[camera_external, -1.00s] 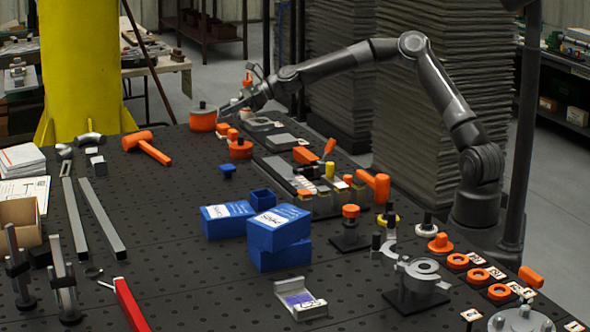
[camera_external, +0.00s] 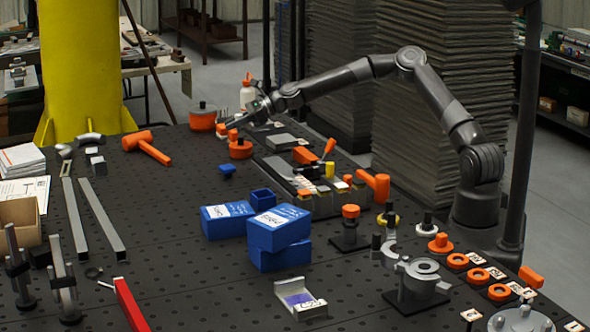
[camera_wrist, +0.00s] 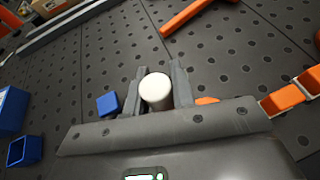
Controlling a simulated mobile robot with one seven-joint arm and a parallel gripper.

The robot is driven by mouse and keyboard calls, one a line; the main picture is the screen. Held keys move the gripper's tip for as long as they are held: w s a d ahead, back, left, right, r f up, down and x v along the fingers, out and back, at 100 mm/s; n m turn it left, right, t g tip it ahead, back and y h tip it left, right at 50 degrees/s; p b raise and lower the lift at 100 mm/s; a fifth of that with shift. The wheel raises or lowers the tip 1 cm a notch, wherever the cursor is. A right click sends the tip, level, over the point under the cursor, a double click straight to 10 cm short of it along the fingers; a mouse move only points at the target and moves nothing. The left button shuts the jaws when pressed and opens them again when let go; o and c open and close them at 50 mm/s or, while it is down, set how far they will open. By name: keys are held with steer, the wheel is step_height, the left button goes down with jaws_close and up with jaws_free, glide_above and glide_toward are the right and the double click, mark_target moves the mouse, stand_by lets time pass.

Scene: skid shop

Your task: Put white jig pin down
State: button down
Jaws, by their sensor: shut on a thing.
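The white jig pin (camera_wrist: 157,90) stands between the two fingers of my gripper in the wrist view, its round pale end facing the camera. My gripper (camera_wrist: 156,78) is shut on it. The pin's lower part is hidden, and I cannot tell whether it touches the table. In the external view my gripper (camera_external: 236,122) is low over the far end of the black table, near orange parts. The pin is too small to make out clearly there.
An orange hammer (camera_external: 147,146) lies left of my gripper. A small blue block (camera_external: 227,170) and an orange-based knob (camera_external: 240,149) are nearby. An orange pot (camera_external: 203,120) stands behind. Perforated table (camera_wrist: 230,60) is bare between the pin and the hammer.

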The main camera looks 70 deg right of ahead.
glide_above(214, 169)
steer(key=f, duration=0.5)
steer(key=shift+w+d+f, duration=0.15)
steer(key=shift+w+f, duration=0.05)
steer(key=shift+f, duration=2.05)
steer(key=c, duration=1.2)
jaws_free()
steer(key=shift+f, duration=0.1)
steer(key=v, duration=1.2)
